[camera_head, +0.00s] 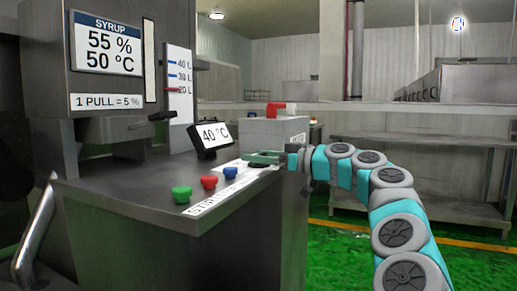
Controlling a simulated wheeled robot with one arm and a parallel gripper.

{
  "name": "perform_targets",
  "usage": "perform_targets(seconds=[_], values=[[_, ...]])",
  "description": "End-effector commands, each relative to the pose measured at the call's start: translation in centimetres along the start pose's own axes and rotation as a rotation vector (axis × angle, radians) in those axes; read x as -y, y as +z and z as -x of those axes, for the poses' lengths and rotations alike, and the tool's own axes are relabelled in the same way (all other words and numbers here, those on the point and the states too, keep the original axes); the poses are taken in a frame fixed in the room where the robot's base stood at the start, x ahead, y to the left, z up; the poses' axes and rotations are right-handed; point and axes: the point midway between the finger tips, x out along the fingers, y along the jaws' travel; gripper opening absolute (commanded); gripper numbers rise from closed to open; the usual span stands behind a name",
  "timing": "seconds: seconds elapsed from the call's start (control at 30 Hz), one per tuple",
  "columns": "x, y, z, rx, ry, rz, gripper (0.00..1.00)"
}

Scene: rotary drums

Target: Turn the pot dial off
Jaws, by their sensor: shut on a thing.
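My gripper (264,158) reaches in from the right with its green fingers low over the console top (130,195), at a white label plate (233,167). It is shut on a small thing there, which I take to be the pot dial. The dial is hidden by the fingers, so its setting cannot be read. A tilted display (213,134) reading 40 °C stands just behind and left of the gripper.
Green (181,194), red (209,182) and blue (230,172) buttons line the console left of my gripper. A syrup panel (110,45) with a lever (152,118) rises behind. A steel shelf (430,150) is at right.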

Motion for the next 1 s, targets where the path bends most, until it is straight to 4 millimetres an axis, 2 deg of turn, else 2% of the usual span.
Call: perform_targets(seconds=[0.37, 0.93, 0.97, 1.0], values=[[-0.01, -0.15, -0.06, 0.002, -0.081, -0.001, 0.22], [0.04, -0.02, -0.09, 0.000, -0.096, -0.001, 0.22], [0.04, -0.02, -0.09, 0.000, -0.096, -0.001, 0.79], [0.04, -0.01, -0.09, 0.000, -0.096, -0.001, 0.83]])
